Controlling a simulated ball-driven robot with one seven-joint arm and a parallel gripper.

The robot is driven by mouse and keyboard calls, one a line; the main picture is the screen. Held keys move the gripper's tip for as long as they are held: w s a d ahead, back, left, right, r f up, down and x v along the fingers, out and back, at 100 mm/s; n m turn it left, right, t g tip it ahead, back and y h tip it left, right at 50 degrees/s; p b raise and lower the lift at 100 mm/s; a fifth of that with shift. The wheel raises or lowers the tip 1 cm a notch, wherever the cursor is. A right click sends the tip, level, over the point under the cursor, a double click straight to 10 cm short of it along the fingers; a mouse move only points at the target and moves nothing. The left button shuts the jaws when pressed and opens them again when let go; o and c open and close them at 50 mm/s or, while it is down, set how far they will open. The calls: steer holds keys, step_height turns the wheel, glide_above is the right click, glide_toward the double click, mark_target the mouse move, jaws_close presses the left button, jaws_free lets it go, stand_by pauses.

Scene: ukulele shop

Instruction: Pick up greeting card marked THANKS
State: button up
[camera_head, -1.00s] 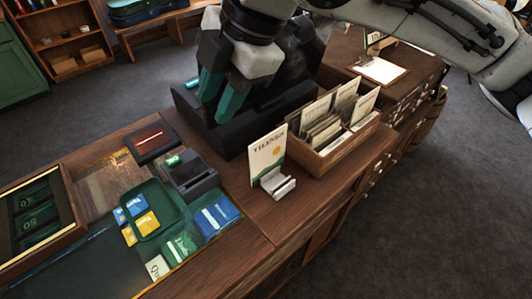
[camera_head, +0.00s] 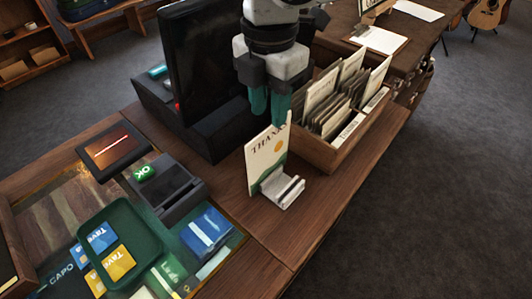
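The greeting card marked THANKS (camera_head: 266,156) is cream with an orange sun and a green lower part. It stands upright, leaning slightly, in a small white holder (camera_head: 283,191) on the wooden counter. My gripper (camera_head: 268,106) has two teal fingers pointing down. Its fingertips are just above and behind the card's top edge in the picture, near its upper right corner. A narrow gap shows between the fingers, and nothing shows held in them. I cannot tell whether the fingertips touch the card.
A wooden box (camera_head: 316,152) of filed cards stands close right of the card. A black register with a screen (camera_head: 200,60) stands behind left. A card terminal (camera_head: 170,187) and green tray (camera_head: 122,245) lie left. Bare counter (camera_head: 225,180) shows left of the card.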

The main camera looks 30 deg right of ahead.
mark_target(269, 140)
steer(key=shift+f, duration=4.15)
jaws_close()
